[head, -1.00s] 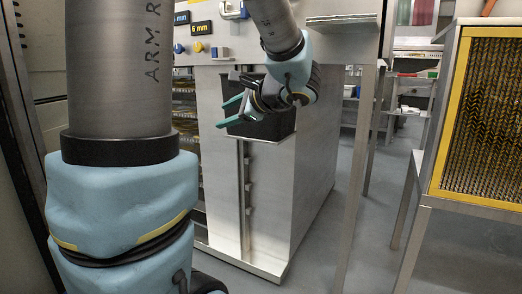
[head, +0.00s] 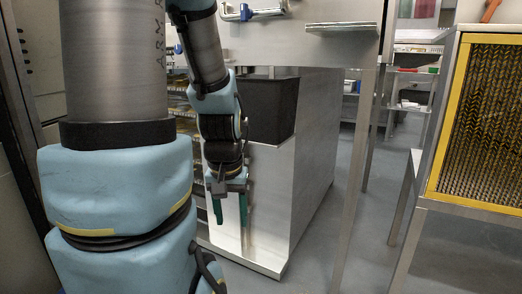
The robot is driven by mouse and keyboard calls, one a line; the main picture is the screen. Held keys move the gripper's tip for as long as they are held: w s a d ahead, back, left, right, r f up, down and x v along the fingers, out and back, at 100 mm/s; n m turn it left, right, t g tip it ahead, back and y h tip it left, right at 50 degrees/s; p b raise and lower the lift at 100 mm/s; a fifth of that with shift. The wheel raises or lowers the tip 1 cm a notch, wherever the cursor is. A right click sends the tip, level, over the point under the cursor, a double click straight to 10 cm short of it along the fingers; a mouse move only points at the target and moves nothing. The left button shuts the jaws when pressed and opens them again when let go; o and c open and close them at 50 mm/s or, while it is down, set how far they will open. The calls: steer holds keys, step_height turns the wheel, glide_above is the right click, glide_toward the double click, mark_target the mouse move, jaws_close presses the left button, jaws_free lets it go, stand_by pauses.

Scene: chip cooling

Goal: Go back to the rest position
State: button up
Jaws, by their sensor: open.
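My gripper (head: 231,208) hangs in the left middle of the head view, with its two green fingers pointing down. The fingers are apart and nothing shows between them. It is in front of the pale metal cabinet (head: 275,190), to the left of and below the black bin (head: 268,108) at the cabinet's top. My arm comes down to it from the upper left. The near part of my arm fills the left of the view and hides what is behind it.
A metal shelf (head: 340,27) juts out above the cabinet. A yellow-framed mesh box (head: 482,115) stands on a metal stand at the right. Shelves with yellow items (head: 180,100) are partly hidden behind my arm.

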step_height(320, 180, up, 25)
steer(key=p, duration=2.3)
steer(key=shift+r+p, duration=0.2)
steer(key=shift+p, duration=0.15)
